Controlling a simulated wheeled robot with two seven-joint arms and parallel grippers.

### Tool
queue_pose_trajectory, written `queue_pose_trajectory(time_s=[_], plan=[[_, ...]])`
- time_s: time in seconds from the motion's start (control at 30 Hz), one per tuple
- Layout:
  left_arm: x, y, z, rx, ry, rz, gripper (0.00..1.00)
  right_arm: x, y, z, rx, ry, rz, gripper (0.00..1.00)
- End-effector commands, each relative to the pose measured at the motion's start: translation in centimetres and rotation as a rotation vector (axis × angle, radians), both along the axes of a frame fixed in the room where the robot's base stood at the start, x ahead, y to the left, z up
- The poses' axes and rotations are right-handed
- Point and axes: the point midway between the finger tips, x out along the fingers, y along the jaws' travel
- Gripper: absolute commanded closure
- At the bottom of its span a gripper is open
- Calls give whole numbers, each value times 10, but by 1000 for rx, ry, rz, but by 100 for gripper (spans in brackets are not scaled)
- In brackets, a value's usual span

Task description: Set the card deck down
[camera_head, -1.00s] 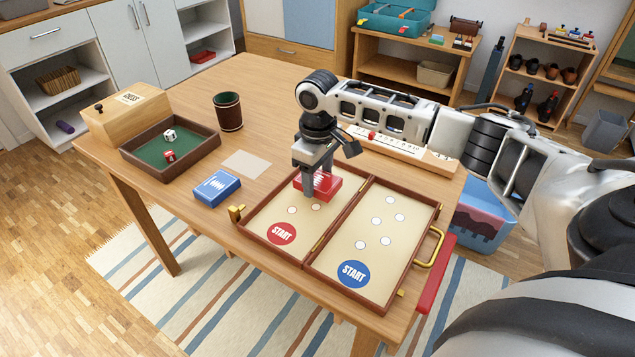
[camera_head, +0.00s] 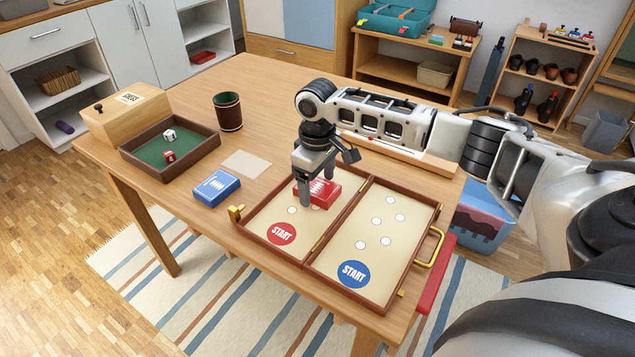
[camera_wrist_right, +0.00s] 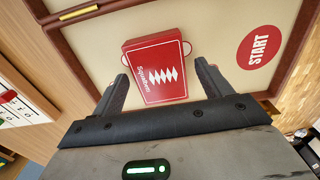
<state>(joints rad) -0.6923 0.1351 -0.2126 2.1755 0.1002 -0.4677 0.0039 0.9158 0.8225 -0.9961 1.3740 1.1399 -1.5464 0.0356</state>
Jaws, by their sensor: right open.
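The red card deck (camera_head: 325,193) lies flat on the left half of the open game board (camera_head: 262,246), behind the red START circle. My right gripper (camera_head: 306,190) is over it, pointing down, with one finger in front of part of the deck. In the right wrist view the deck (camera_wrist_right: 158,62) is between the fingers of the gripper (camera_wrist_right: 162,72), which are open with a gap on each side. My left gripper is out of view.
A blue card deck (camera_head: 216,188) lies on the table left of the board, near a pale card (camera_head: 246,163). A dice tray (camera_head: 190,151), a cup (camera_head: 228,111) and a wooden box (camera_head: 125,113) stand farther left. The board's right half is clear of loose items.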

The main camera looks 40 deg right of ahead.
Motion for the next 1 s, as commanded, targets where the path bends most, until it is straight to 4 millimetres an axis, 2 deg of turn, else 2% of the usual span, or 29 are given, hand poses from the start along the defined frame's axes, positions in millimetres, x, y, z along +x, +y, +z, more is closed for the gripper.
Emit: queue_pose_trajectory(time_s=[0.4, 0.5, 0.7, 1.0], plan=[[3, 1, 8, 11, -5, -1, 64, 1, 0, 84, 1, -5, 0, 22], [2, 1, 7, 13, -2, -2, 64, 1, 0, 100, 1, -3, -1, 22], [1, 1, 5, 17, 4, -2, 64, 1, 0, 116, 2, -1, -1, 22], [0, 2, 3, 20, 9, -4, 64, 0, 0, 117, 1, -1, -1, 22]])
